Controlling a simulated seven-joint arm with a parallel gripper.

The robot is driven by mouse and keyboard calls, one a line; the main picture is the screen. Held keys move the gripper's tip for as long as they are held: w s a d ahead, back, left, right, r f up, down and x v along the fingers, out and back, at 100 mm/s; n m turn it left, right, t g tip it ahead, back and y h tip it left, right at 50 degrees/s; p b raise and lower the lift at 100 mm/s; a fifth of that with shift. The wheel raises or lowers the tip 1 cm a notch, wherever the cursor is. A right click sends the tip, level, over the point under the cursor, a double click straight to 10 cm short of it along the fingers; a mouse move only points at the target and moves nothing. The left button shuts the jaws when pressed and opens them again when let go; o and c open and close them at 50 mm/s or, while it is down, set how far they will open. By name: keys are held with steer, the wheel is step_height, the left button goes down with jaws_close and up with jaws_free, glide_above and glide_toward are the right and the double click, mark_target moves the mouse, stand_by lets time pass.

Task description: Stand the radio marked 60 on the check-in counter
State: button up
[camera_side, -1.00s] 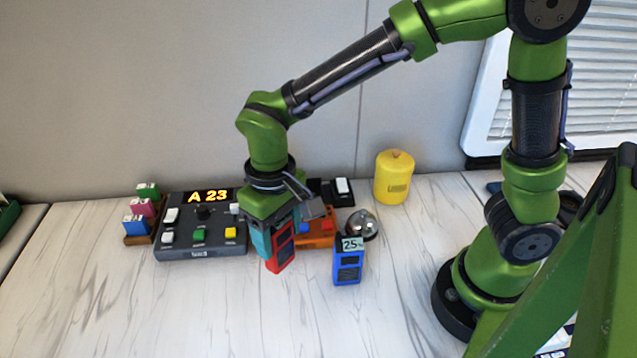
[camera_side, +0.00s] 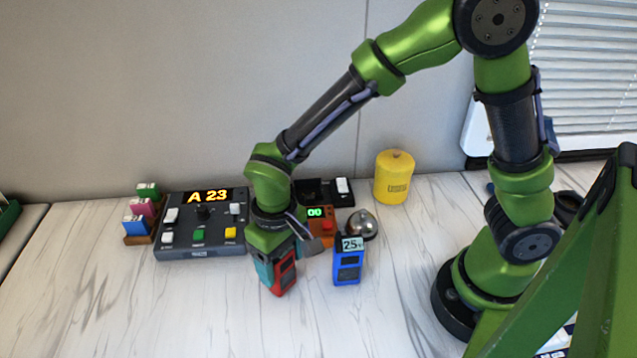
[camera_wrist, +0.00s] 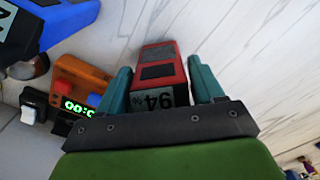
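My gripper (camera_side: 272,268) points down with its teal fingers around a red radio (camera_side: 286,277), which is close to or touching the white marbled surface (camera_side: 190,310); I cannot tell which. In the wrist view the red radio (camera_wrist: 161,72) sits between the fingers of my gripper (camera_wrist: 160,65). Its label is upside down and seems to show 94 with a percent sign. A blue radio (camera_side: 347,268) marked 25 stands upright just to the right. It is partly in view at the wrist view's top left (camera_wrist: 55,22). I make out no 60 on either radio.
A grey panel (camera_side: 202,252) showing A 23 lies left of my gripper. An orange device (camera_side: 325,228) with a green display, a silver bell (camera_side: 362,225) and a yellow cylinder (camera_side: 394,180) stand behind. Small colored blocks (camera_side: 139,223) are far left. The front left surface is clear.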

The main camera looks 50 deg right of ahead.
steer(key=shift+o, duration=1.4)
steer(key=shift+r, duration=0.1)
step_height(320, 180, up, 12)
steer(key=shift+f, duration=0.1)
steer(key=s+d+r+m+t+y, duration=0.1)
steer(key=s+d+r+m+t, duration=0.1)
steer(key=d, duration=0.5)
steer(key=s+d+r+m+t+y, duration=0.1)
steer(key=s+d+r+m+t, duration=0.1)
steer(key=s+d+r+t, duration=0.3)
steer(key=d, duration=0.3)
steer(key=shift+s, duration=0.2)
